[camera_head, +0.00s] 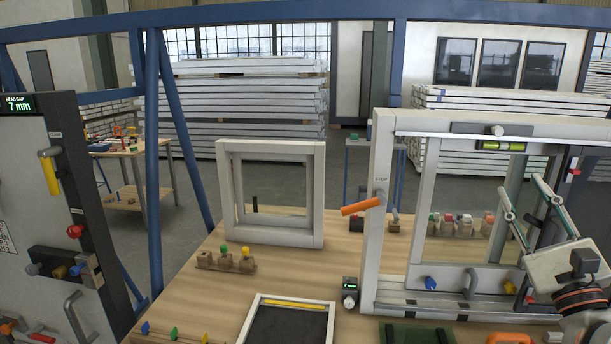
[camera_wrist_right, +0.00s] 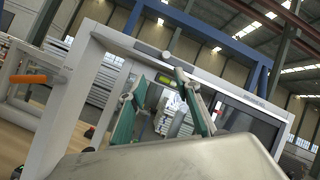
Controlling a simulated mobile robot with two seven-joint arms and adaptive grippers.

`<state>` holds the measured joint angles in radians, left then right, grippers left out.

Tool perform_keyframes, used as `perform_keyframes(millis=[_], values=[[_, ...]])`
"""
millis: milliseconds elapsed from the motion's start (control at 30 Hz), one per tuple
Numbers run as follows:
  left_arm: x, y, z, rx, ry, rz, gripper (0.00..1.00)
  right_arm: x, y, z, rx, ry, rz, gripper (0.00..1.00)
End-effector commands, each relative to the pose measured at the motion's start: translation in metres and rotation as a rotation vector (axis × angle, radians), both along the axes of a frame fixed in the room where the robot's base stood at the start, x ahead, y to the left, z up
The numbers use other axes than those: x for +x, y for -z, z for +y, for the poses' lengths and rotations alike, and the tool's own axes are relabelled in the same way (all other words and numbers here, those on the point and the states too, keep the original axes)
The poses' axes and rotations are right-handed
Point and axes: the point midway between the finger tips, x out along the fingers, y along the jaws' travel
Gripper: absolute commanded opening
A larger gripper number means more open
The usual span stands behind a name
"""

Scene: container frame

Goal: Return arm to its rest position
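My right gripper (camera_head: 521,187) is at the right side of the head view, raised in front of the large white frame (camera_head: 383,215). Its two green-padded fingers stand apart with nothing visible between them. The right wrist view shows the same open fingers (camera_wrist_right: 160,80), with the white frame behind them. My left arm and gripper are not in the head view.
An orange handle (camera_head: 361,206) sticks out from the white frame's left post. A smaller white frame (camera_head: 318,195) stands on the wooden table (camera_head: 205,290). A dark tray (camera_head: 288,325) and a green tray (camera_head: 415,334) lie at the front. A grey panel (camera_head: 40,190) stands at the left.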

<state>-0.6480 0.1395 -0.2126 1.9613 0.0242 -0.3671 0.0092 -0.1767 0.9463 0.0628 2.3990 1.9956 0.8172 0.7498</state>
Motion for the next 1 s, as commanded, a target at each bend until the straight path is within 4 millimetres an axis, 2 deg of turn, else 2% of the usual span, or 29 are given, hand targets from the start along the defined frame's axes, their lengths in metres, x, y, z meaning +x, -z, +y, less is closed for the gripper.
perform_keyframes(millis=[33,167,267,567,600,800,900,1000], values=[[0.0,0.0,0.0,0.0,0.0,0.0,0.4,-0.001,0.02,0.005,-0.104,0.039,0.005,0.33],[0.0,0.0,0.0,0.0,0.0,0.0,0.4,-0.004,0.071,0.033,-0.439,0.133,0.018,0.33],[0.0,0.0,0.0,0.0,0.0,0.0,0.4,-0.008,0.12,0.059,-0.708,0.189,0.046,0.33],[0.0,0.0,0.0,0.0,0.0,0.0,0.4,-0.035,0.303,0.145,-1.522,0.214,0.171,0.33],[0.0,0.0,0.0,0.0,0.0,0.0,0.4,-0.041,0.328,0.154,-1.624,0.202,0.186,0.33],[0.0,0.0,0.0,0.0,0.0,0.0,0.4,-0.086,0.447,0.197,-2.107,0.077,0.232,0.33],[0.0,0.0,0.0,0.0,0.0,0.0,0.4,-0.113,0.497,0.212,-2.32,-0.008,0.235,0.33],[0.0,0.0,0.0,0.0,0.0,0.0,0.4,-0.138,0.536,0.222,-2.492,-0.091,0.226,0.33]])
